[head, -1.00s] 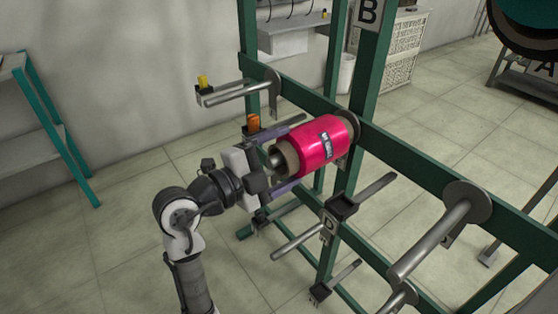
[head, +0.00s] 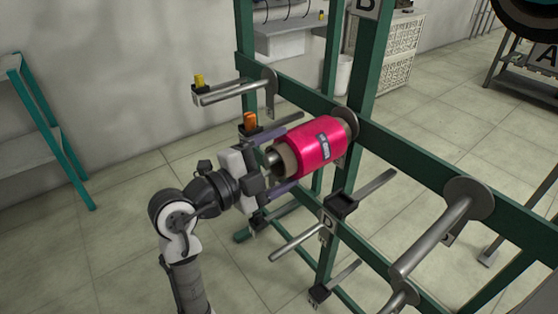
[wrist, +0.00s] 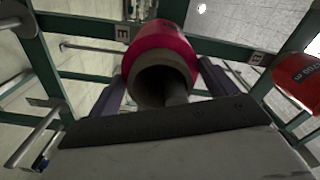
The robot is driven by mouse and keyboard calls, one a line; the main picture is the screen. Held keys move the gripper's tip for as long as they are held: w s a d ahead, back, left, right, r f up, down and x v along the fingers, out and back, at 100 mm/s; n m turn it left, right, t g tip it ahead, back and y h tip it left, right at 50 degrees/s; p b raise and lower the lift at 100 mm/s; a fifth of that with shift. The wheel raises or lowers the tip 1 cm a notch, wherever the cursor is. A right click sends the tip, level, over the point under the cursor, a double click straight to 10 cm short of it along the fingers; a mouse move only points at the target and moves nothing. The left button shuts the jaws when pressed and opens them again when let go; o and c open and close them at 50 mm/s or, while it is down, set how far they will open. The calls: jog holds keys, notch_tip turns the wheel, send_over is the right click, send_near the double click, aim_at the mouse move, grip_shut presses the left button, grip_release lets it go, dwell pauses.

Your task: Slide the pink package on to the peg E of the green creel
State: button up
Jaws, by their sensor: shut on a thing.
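The pink package (head: 318,151) is around a peg of the green creel (head: 420,172), its far end close to the round disc (head: 351,126) at the rail. The peg (head: 275,157) shows inside the near mouth of the package's tube, and also in the wrist view (wrist: 176,88). An E label (wrist: 122,33) sits beside the package in the wrist view. My gripper (head: 285,160) is shut on the package, one purple finger on each side of it. Whether the package touches the disc is not clear.
Bare pegs with discs (head: 440,230) lie to the right. A D-marked bracket (head: 327,222) with arms is below. Orange (head: 250,121) and yellow (head: 199,79) pieces top brackets at the left. A red package (wrist: 300,80) is right in the wrist view. A teal shelf (head: 50,130) stands far left.

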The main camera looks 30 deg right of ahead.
dwell(0.4)
jog(key=o, duration=1.5)
jog(key=s+a, duration=0.1)
jog(key=a, duration=0.3)
jog(key=a+b, duration=0.1)
jog(key=a, duration=0.4)
jog(key=s+a+b, duration=0.1)
jog(key=a, duration=0.3)
jog(key=shift+s+a, duration=0.25)
jog(key=shift+s, duration=0.1)
